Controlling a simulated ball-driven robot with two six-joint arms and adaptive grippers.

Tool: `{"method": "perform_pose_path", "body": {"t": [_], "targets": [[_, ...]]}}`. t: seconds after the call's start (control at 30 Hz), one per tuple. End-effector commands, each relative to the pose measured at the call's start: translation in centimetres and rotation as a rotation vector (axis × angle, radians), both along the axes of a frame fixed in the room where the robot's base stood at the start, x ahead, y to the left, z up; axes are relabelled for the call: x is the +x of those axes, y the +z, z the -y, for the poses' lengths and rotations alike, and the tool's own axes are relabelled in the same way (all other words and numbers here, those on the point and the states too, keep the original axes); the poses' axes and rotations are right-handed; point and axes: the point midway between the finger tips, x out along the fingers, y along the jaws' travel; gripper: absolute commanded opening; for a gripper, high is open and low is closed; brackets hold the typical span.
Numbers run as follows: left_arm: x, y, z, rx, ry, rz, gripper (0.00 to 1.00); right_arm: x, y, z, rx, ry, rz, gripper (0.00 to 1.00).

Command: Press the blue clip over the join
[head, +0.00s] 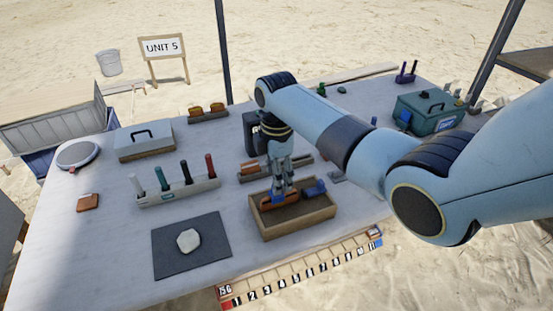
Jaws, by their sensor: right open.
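My right gripper (282,187) points straight down over the wooden tray (293,230), low above its left half. The jaws are open. Small orange-brown pieces (268,203) lie in the tray under the fingertips. A blue clip (279,199) shows at these pieces, right below the fingertips. It seems to sit across them, but the fingers hide part of it, and I cannot tell whether they touch it or how well it is seated. A second blue thing (315,188) is in the tray's back right corner. My left gripper is not in view.
A rack of coloured markers (178,192) stands left of the tray. A dark mat (190,256) with a pale stone (188,240) lies at front left. Holders with orange pieces (252,170) are behind the tray. A numbered scale (300,272) runs along the front edge.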

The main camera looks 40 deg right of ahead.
Motion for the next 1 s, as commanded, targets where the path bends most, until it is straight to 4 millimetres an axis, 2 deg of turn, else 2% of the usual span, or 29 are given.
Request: {"method": "perform_pose_path", "body": {"t": [0.13,0.33,1.0], "targets": [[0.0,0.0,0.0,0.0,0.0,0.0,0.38,0.0,3.2,0.0,-0.001,0.0,0.003,0.58],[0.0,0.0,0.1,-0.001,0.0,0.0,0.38,0.0,5.4,0.0,0.0,0.0,-0.001,0.58],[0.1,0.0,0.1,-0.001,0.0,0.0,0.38,-0.4,5.6,-0.1,-0.001,-0.014,0.001,0.58]]}}
